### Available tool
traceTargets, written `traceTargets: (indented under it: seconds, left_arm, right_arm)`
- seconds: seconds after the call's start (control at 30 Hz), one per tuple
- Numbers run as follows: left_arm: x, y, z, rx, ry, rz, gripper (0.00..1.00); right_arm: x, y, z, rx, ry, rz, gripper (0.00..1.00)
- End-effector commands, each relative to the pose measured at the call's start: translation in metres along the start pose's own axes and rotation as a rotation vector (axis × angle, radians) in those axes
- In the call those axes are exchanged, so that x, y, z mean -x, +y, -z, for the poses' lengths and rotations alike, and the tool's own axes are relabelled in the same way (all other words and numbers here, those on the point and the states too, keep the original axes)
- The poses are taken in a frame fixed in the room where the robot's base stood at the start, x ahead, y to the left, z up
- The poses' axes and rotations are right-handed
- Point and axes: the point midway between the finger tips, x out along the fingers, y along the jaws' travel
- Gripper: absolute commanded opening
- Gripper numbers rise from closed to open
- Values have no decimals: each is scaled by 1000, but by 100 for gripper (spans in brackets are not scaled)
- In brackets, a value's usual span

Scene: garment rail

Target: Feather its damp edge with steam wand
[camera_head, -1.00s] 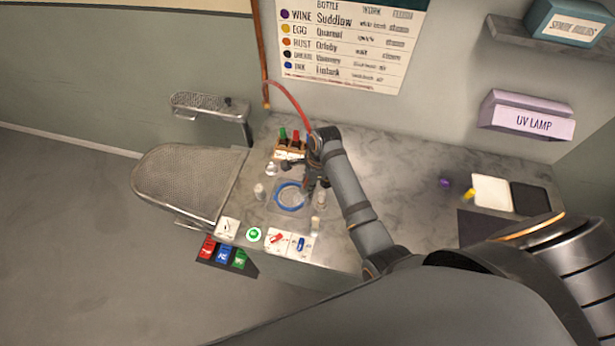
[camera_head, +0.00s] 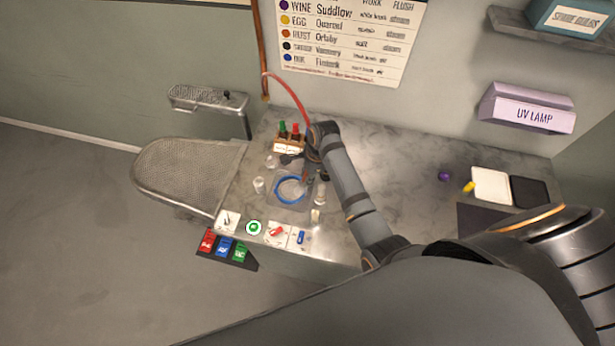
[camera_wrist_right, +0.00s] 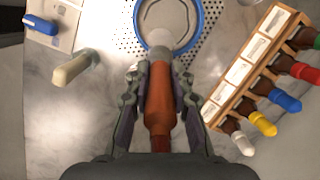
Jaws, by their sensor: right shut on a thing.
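A red hose (camera_head: 290,92) runs from the wall pipe to the wrist area. The wand points towards a blue ring (camera_head: 276,194) on the worktop; the ring's rim also shows in the right wrist view (camera_wrist_right: 137,22). A pale rounded shape (camera_wrist_right: 175,42) at the wand's front end overlaps the ring's near edge. I cannot tell whether it touches. The damp edge is not distinguishable. My left gripper is out of view.
A wooden rack of coloured-cap bottles (camera_head: 289,143) stands behind the ring. Small pale containers stand beside the ring, including one at left (camera_head: 259,185). Cards with a green button (camera_head: 254,228) line the front edge.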

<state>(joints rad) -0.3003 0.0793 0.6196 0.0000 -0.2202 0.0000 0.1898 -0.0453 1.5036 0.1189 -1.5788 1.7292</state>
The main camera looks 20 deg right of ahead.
Motion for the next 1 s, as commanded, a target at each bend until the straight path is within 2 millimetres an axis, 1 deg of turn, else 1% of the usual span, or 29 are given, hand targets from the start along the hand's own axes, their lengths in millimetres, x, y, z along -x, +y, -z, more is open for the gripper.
traceTargets:
  seconds: [0.3,0.57,1.0]
  left_arm:
    - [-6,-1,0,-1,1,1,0]
    - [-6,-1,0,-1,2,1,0]
    - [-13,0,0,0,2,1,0]
  right_arm:
    - [-1,-19,3,0,0,1,0]
    - [-1,-22,2,0,-1,1,0]
    - [-5,-40,-8,0,-1,1,0]
